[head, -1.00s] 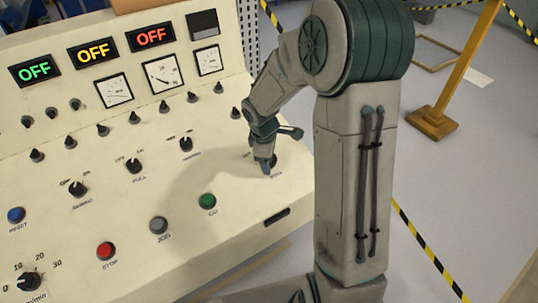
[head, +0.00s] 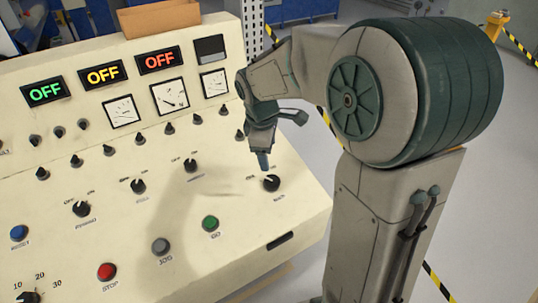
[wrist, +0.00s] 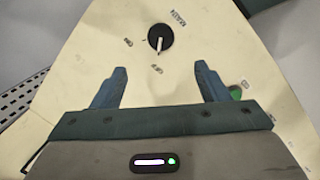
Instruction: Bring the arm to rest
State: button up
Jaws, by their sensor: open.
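My gripper (head: 263,160) is above the right end of the cream control panel (head: 225,265), pointing down. In the wrist view my gripper (wrist: 160,85) has its two blue-grey fingers spread apart, with nothing between them. The black rotary knob marked MAIN (head: 271,183) is just below the fingertips in the head view, apart from them. It also shows in the wrist view (wrist: 160,38), beyond the fingertips, its white line toward the OFF label. My arm (head: 375,100) rises at the right and hides part of the floor.
The panel carries several other knobs, a green GO button (head: 210,223), a grey JOG button (head: 161,245), a red STOP button (head: 107,271) and a blue button (head: 19,233). Three displays read OFF. A yellow post (head: 492,28) stands far right; the floor (head: 490,190) there is clear.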

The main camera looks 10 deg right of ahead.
dwell(0.4)
jog(key=s+d+r+m, duration=0.1)
jog(key=s+m, duration=0.5)
jog(key=s, duration=0.3)
jog(key=s+d+r+m+t+y, duration=0.1)
jog(key=s+m, duration=0.6)
jog(key=s, duration=0.3)
jog(key=shift+r+y, duration=0.3)
jog(key=shift+r, duration=0.1)
jog(key=shift+s, duration=0.1)
